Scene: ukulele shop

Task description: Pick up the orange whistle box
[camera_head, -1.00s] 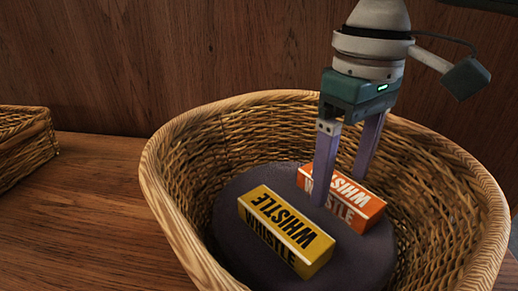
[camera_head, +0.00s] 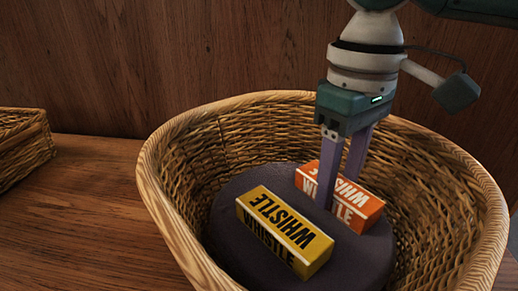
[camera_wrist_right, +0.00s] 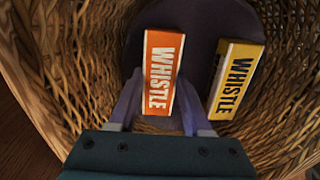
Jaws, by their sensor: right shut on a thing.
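The orange whistle box (camera_head: 363,204) lies on the dark round pad (camera_head: 235,205) inside a wicker basket. My right gripper (camera_head: 338,190) reaches down from above with its two purple fingers on either side of the box, shut on it. The box's middle is partly hidden behind the near finger. In the right wrist view the orange box (camera_wrist_right: 161,72) sits between the two fingers (camera_wrist_right: 158,112). I cannot tell that it is lifted clear of the pad. My left gripper is not in view.
A yellow whistle box (camera_head: 285,230) lies on the same pad, left of and nearer than the orange one; it also shows in the right wrist view (camera_wrist_right: 236,78). The wicker basket's wall (camera_head: 160,180) rises all round. Another basket (camera_head: 25,145) stands at the left on the wooden table (camera_head: 85,220).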

